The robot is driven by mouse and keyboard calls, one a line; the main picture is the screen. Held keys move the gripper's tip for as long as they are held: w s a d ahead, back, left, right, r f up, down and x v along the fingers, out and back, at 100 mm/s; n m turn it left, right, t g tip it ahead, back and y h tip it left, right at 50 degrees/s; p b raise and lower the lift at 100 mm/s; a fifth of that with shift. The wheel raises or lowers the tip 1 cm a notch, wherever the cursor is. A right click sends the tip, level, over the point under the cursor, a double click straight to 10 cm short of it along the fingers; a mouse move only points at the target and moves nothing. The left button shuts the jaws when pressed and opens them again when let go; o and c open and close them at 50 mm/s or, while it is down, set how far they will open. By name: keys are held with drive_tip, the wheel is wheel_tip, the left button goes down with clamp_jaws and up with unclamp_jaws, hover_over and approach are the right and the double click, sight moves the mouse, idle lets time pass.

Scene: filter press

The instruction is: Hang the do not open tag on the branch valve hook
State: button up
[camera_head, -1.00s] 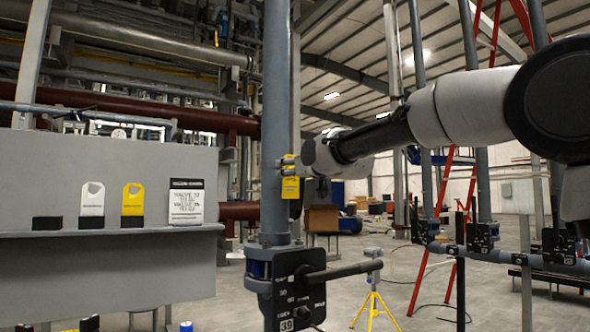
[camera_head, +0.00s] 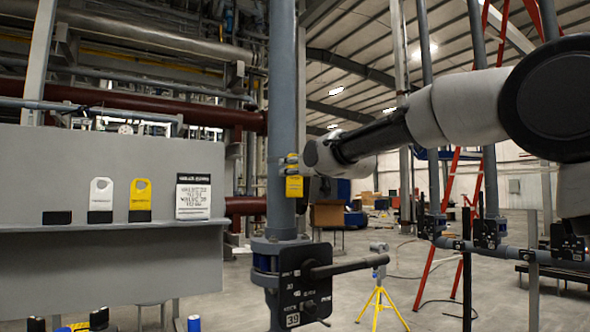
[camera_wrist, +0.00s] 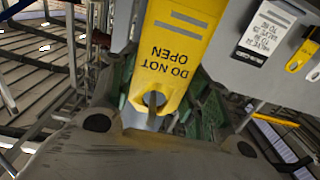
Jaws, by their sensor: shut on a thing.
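The yellow do not open tag (camera_head: 294,187) hangs below my gripper (camera_head: 290,165) in the head view, in front of or beside a thick blue-grey upright pipe. In the wrist view the tag (camera_wrist: 178,52) reads "DO NOT OPEN" upside down, with its holed end between the green-padded fingers of my gripper (camera_wrist: 155,108). My gripper is shut on that end. A valve with a black plate marked 39 (camera_head: 305,285) and a grey lever (camera_head: 350,266) sits lower on the upright pipe. I cannot make out which valve is the branch valve, nor its hook.
A grey shelf panel (camera_head: 110,265) at left carries a white tag (camera_head: 101,196), another yellow tag (camera_head: 140,196) and a printed card (camera_head: 193,194). The upright pipe (camera_head: 282,110) stands close to my gripper. More valves (camera_head: 487,232), a red ladder (camera_head: 452,190) and a yellow tripod (camera_head: 378,300) stand at right.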

drive_tip(key=o, duration=0.9)
drive_tip(key=shift+o, duration=0.2)
drive_tip(key=v, duration=1.2)
drive_tip(key=s+d+f+g+h, duration=0.2)
drive_tip(key=s+d+f+g, duration=0.15)
drive_tip(key=f, duration=0.65)
drive_tip(key=s+d+f+g+h, duration=0.3)
drive_tip(key=s+d+f, duration=0.15)
drive_tip(key=f, duration=0.65)
drive_tip(key=s+d+f+m+g+h, duration=0.1)
drive_tip(key=s+d+f, duration=0.3)
drive_tip(key=s+d, duration=0.4)
drive_tip(key=s+d+f+m+g+h, duration=0.2)
drive_tip(key=s+d+f+m, duration=0.1)
drive_tip(key=s+d, duration=0.5)
drive_tip(key=s+d+f+m+g+h, duration=0.1)
drive_tip(key=s+d+f+m+h, duration=0.1)
drive_tip(key=s+d+f, duration=0.3)
drive_tip(key=s+d, duration=0.3)
drive_tip(key=d, duration=0.2)
drive_tip(key=shift+f+m, duration=0.4)
